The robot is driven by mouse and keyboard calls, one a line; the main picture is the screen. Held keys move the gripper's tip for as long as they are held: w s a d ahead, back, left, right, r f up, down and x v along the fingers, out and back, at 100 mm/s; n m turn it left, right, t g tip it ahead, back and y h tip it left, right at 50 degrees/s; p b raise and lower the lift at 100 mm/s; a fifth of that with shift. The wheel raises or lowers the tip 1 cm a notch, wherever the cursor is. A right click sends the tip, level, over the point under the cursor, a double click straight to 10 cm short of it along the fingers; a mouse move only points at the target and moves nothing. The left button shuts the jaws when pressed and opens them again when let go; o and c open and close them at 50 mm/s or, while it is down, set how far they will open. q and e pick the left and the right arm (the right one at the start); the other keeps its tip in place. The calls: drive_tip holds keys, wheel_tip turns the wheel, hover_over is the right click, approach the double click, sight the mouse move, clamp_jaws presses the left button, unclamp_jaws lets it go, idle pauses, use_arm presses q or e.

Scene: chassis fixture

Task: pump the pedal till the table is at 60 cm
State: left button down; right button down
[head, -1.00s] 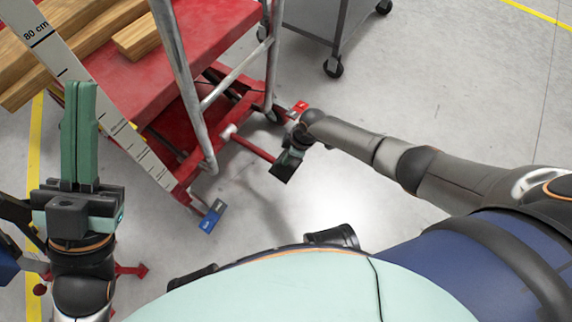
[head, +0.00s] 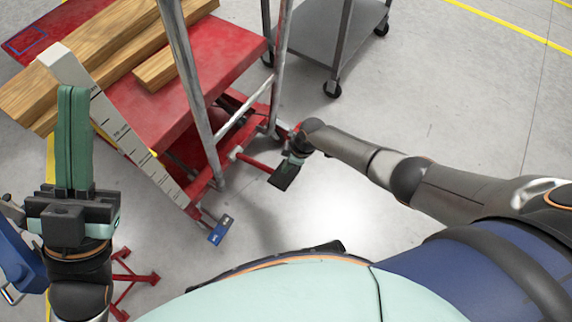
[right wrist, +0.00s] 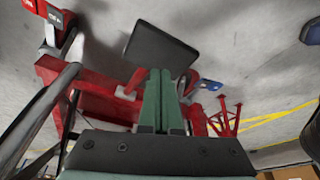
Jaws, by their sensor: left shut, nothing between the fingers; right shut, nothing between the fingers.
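The red lift table (head: 195,70) stands at the upper left with wooden planks on it. A white scale (head: 130,143) with black marks slants beside it; I cannot read a height there. The black pedal pad (head: 285,177) sits at the end of a red lever (head: 255,162) and also shows in the right wrist view (right wrist: 160,49). My right gripper (head: 293,160) is shut and empty, close by the pad; contact is unclear. Its green fingers (right wrist: 160,82) point toward the pad's edge in the wrist view. My left gripper (head: 74,95) is shut, empty, and overlaps the scale in view.
A blue pedal (head: 220,230) is at the table's near corner. A red pedal (right wrist: 45,12) shows in the wrist view. Grey metal posts (head: 190,85) rise by the table. A grey cart (head: 325,35) stands behind.

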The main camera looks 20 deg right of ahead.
drive_tip(key=shift+r, duration=0.65)
use_arm(q)
drive_tip(key=shift+a+r, duration=0.2)
drive_tip(key=shift+r, duration=0.15)
use_arm(e)
drive_tip(key=shift+d+f, duration=0.1)
drive_tip(key=shift+f, duration=0.15)
